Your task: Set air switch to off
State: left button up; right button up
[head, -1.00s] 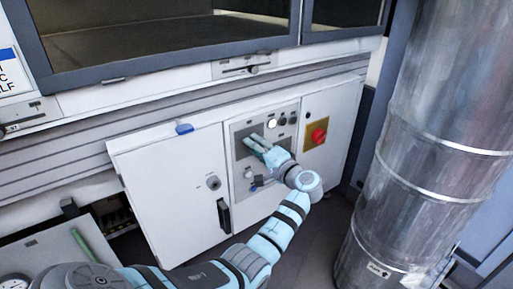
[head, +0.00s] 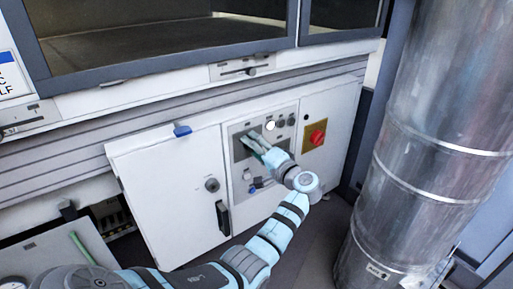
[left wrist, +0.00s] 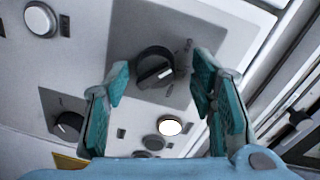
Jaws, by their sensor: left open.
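My left gripper (head: 250,142) is at the grey control panel (head: 238,128) on the white cabinet. In the left wrist view the left gripper (left wrist: 160,88) is open, with one teal-padded finger on each side of a black rotary knob (left wrist: 155,66). The knob has a pale pointer line and sits on a grey plate; its small labels are unreadable. The fingers look apart from the knob. I cannot tell which knob is the air switch from its lettering. In the head view my gripper hides this knob. My right gripper is not in view.
A lit white button (left wrist: 170,125) and a second black knob (left wrist: 68,122) are close by. A red rotary switch on a yellow plate (head: 308,146) is right of the panel. A large metal duct (head: 420,150) stands farther right. An open compartment is at lower left.

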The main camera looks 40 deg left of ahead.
pick_arm(q)
jog(key=v, duration=0.7)
jog(key=shift+d, duration=0.3)
jog(key=shift+s, duration=0.2)
